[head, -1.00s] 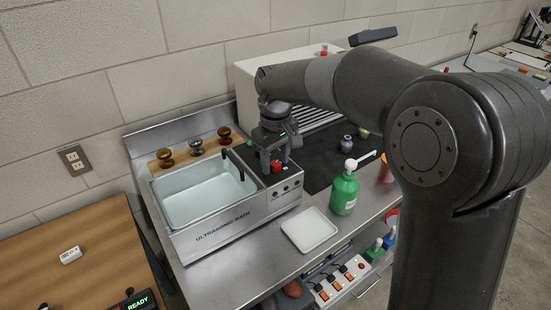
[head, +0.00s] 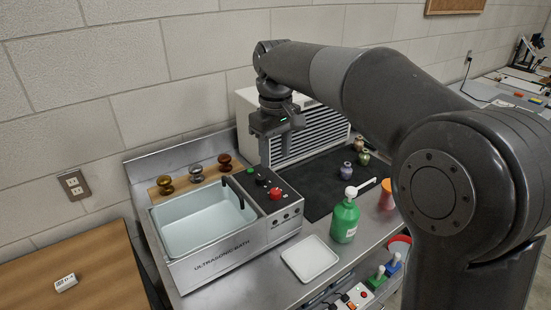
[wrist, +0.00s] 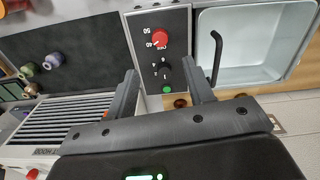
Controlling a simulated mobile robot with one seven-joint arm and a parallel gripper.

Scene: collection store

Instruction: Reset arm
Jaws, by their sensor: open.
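My gripper (head: 270,158) is open and empty in the head view. It hangs above the back of the ultrasonic bath's control panel, apart from it. In the wrist view my gripper's two fingers (wrist: 163,86) stand apart with nothing between them. The ultrasonic bath (head: 215,258) has a pale basin on its left and a dark panel on its right. The panel carries a red knob (head: 275,193), a green button (head: 250,171) and a black knob. The red knob also shows in the wrist view (wrist: 160,37), below my gripper and clear of its fingers.
A white louvred unit (head: 312,135) stands close behind my gripper. A green pump bottle (head: 344,220), a white tray (head: 310,258) and an orange cup (head: 386,194) are at the bench front. Three knobs (head: 195,173) sit behind the basin.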

